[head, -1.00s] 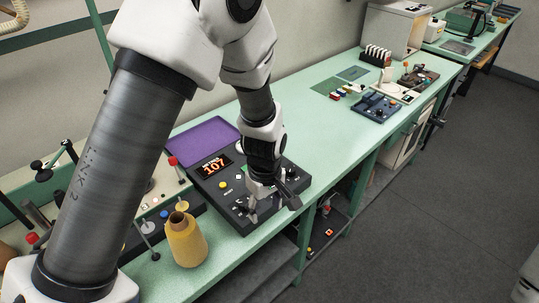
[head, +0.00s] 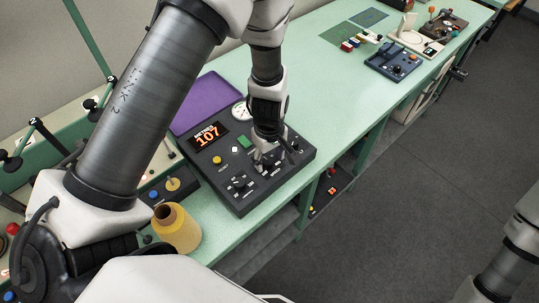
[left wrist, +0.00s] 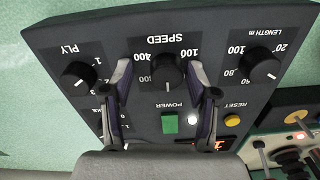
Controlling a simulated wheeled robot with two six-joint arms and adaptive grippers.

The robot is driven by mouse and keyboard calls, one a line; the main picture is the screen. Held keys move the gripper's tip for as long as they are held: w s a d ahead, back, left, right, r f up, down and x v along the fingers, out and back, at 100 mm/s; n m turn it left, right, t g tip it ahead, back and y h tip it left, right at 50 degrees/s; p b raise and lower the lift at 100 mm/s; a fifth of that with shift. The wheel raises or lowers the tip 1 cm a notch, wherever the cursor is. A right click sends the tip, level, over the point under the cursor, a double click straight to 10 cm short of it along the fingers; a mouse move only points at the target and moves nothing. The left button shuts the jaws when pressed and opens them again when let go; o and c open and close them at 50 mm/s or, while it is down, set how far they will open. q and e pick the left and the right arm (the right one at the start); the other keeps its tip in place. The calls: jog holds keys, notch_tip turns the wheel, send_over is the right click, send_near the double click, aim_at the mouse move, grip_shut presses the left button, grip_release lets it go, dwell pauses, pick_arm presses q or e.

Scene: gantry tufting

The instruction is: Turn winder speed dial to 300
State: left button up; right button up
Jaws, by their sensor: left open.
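The winder's dark control box (head: 225,185) sits on the green bench, with a red display (head: 208,135) reading 107. My left gripper (head: 274,160) points down over the box's right part. In the left wrist view, the black SPEED dial (left wrist: 168,72) stands between the two fingers of the open left gripper (left wrist: 161,80), with a gap on each side. The labels appear upside down, with 400 and 100 readable beside the dial. The dial's exact setting is hard to tell. In the head view, the gripper hides the dial. My right gripper is out of view.
The PLY dial (left wrist: 79,75) and LENGTH dial (left wrist: 260,68) flank the SPEED dial. A green POWER button (left wrist: 169,124) and yellow RESET button (left wrist: 232,120) are close by. A yellow cone (head: 176,230) stands left of the box.

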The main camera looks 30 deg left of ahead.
pick_arm(q)
jog(key=shift+s+r, duration=0.15)
jog(key=shift+s, duration=0.05)
jog(key=shift+s+r, duration=0.15)
jog(key=shift+s, duration=0.1)
jog(key=c, duration=0.4)
jog(key=shift+s+r, duration=0.1)
jog(key=c, duration=0.6)
grip_shut()
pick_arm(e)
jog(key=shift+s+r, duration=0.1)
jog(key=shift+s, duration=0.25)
